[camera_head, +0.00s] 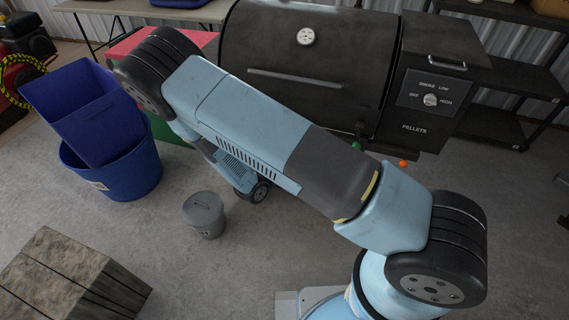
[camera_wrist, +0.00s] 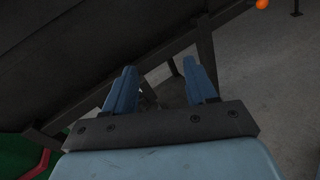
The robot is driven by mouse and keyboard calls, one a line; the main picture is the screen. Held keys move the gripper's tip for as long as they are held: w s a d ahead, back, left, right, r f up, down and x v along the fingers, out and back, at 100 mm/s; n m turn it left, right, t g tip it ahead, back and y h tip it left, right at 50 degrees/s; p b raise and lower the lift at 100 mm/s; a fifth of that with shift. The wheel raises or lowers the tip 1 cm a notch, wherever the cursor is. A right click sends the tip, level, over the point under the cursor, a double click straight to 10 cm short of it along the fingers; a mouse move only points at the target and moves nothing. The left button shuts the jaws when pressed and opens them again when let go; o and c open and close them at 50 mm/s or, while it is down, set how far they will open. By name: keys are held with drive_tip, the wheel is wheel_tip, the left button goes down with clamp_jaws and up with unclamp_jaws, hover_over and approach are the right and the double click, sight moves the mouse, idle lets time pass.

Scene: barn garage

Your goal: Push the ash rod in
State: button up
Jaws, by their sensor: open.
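The black pellet grill (camera_head: 300,60) stands at the back centre, with a control box on its right. A small orange knob (camera_head: 403,163) shows low under the control box, and a green knob (camera_head: 356,146) shows to its left, partly behind my arm. I cannot tell for certain which knob belongs to the ash rod; no rod shaft shows clearly. In the wrist view, the orange knob (camera_wrist: 262,4) is at the top right, beyond and right of my gripper (camera_wrist: 160,68). My gripper is open and empty, below the dark grill body. In the head view, my arm hides the gripper.
A blue tub (camera_head: 135,175) with a blue bin in it stands at left. A grey lidded bucket (camera_head: 204,215) and a wooden block (camera_head: 70,280) are on the floor. A dark shelf (camera_head: 515,75) stands at right. The concrete floor at right is mostly clear.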

drive_tip(key=s+a+f+n+t+y, duration=0.2)
drive_tip(key=f+n+t+y, duration=0.1)
drive_tip(key=f+n+y, duration=0.4)
drive_tip(key=s+a+f+n+t+y, duration=0.25)
drive_tip(key=f+n, duration=0.25)
drive_tip(key=f, duration=0.4)
drive_tip(key=shift+h, duration=0.25)
drive_tip(key=w, duration=0.5)
drive_tip(key=w+d, duration=0.1)
drive_tip(key=w, duration=0.3)
drive_tip(key=w+d, duration=0.1)
drive_tip(key=w, duration=0.4)
drive_tip(key=shift+w+d, duration=0.1)
drive_tip(key=shift+w, duration=0.2)
clamp_jaws()
